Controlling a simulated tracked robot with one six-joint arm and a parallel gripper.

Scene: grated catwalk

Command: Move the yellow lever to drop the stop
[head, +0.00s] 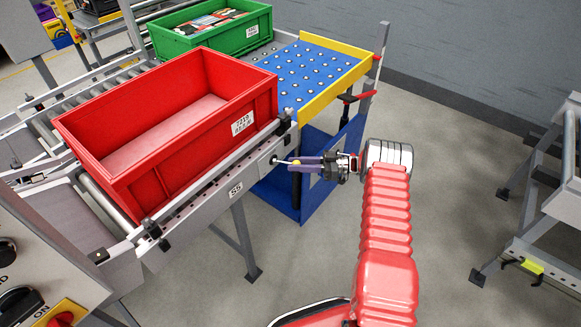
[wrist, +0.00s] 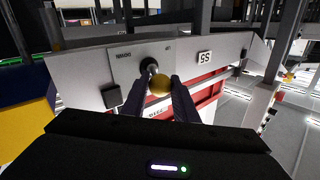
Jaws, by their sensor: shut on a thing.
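The yellow lever shows in the wrist view as a yellow ball knob (wrist: 160,84) on a short dark stem from the pale conveyor side rail (wrist: 125,65). My gripper (wrist: 161,90) has one dark finger on each side of the knob and is shut on it. In the head view my gripper (head: 300,163) reaches in from the right to the rail's front side. The lever's thin rod (head: 282,162) shows there, its knob mostly hidden by the fingers. A red crate (head: 155,185) stands on the rollers behind the rail. I cannot make out the stop clearly.
A green crate (head: 240,38) with printed items stands farther back. A blue ball-transfer table (head: 312,68) with a yellow edge adjoins the conveyor. A control panel (head: 40,265) fills the lower left. A grey frame (head: 540,200) stands at right; the floor between is clear.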

